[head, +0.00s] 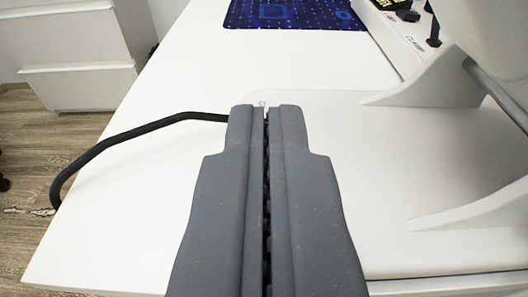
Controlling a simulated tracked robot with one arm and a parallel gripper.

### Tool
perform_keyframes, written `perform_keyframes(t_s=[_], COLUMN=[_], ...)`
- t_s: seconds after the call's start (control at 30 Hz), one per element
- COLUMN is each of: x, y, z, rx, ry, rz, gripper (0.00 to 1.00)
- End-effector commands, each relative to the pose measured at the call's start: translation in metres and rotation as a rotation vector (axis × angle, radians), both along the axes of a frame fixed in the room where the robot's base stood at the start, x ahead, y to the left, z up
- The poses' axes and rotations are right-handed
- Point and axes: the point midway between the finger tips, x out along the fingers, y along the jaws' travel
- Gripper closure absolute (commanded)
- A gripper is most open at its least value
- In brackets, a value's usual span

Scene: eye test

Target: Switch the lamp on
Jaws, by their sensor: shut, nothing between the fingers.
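My gripper (266,112) is shut and empty, pointing away over the white table (120,240). Its tips reach the left edge of a flat white base plate (370,150), where a small printed mark shows just beyond them. I cannot tell whether the tips touch the plate. A black cable (130,132) runs from behind the fingertips to the left and drops over the table edge. No lamp head, bulb or switch is clearly visible. I cannot tell whether the plate belongs to the lamp. My fingers hide part of the plate and the cable's end.
White angled supports (425,80) and a grey metal rod (496,94) rise on the right. A white box (392,38) with printed labels and black parts stands at the upper right. A blue patterned mat (290,14) lies at the back. A white drawer cabinet (75,55) stands left, beyond the table.

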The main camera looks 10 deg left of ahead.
Motion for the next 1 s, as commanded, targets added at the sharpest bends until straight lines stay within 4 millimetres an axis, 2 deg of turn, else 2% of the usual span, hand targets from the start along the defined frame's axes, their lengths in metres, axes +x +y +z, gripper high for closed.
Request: perform_keyframes(t_s=[0.1, 0.5, 0.7, 1.0], x=[-0.014, -0.058, -0.065, -0.065], y=[-0.001, -0.006, -0.006, -0.006], z=[0.012, 0.029, 0.029, 0.03], rx=[0.001, 0.0, 0.0, 0.0], ry=[-0.006, -0.005, -0.002, -0.003], rz=[0.0, 0.0, 0.0, 0.0], gripper=[1.0, 1.0, 1.0, 1.0])
